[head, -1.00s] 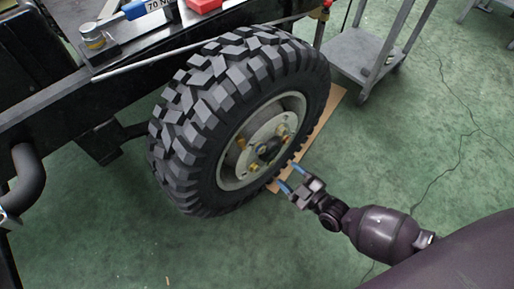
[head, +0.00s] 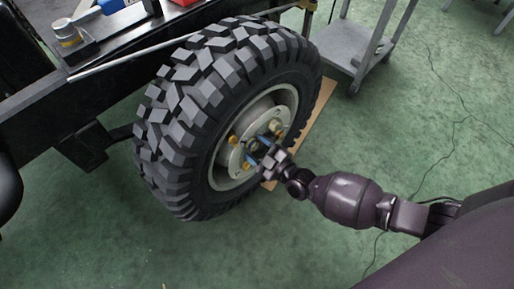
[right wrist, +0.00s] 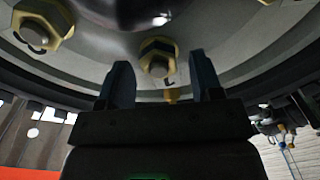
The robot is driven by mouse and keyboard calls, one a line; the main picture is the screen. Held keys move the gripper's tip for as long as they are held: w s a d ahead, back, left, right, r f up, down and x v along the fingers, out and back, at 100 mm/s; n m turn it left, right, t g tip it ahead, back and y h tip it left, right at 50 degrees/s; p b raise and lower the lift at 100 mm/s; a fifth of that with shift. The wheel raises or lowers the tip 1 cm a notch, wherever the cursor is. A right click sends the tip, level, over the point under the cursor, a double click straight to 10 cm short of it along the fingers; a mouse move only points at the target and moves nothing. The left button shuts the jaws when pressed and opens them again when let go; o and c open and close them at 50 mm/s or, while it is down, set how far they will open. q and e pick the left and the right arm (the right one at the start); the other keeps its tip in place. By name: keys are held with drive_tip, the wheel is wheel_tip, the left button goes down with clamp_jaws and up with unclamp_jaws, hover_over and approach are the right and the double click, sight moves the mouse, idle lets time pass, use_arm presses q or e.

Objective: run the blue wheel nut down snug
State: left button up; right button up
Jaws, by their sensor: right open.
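The wheel (head: 193,95) is a black knobbly tyre around a pale steel rim and hub. Gold-coloured nuts, among them one at the hub's upper right (head: 275,125), sit around the dark hub centre. My right gripper (head: 258,151) is open with its blue-tipped fingers at the hub's lower side. In the right wrist view the two fingers (right wrist: 162,82) point up at a gold nut (right wrist: 157,58) with a dark face, lined up between them. I cannot tell whether they touch it. Another gold nut (right wrist: 42,32) shows at the left. No nut looks clearly blue. My left gripper is out of view.
A black chassis rail (head: 80,92) runs behind the wheel, with tools and a red item on top. A grey trolley (head: 340,52) stands at the back right. A brown board (head: 316,110) lies under the wheel. The green floor (head: 440,110) at the right is mostly clear, with a thin cable.

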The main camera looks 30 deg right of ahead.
drive_tip(key=c, duration=0.9)
drive_tip(key=shift+m, duration=0.6)
drive_tip(key=shift+c, duration=0.2)
use_arm(q)
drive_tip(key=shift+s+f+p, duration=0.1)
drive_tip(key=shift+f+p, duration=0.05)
drive_tip(key=shift+p, duration=0.15)
use_arm(e)
drive_tip(key=shift+d+m, duration=0.1)
drive_tip(key=shift+m, duration=2.2)
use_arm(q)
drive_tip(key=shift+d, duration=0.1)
use_arm(e)
drive_tip(key=o, duration=0.9)
drive_tip(key=shift+o, duration=0.2)
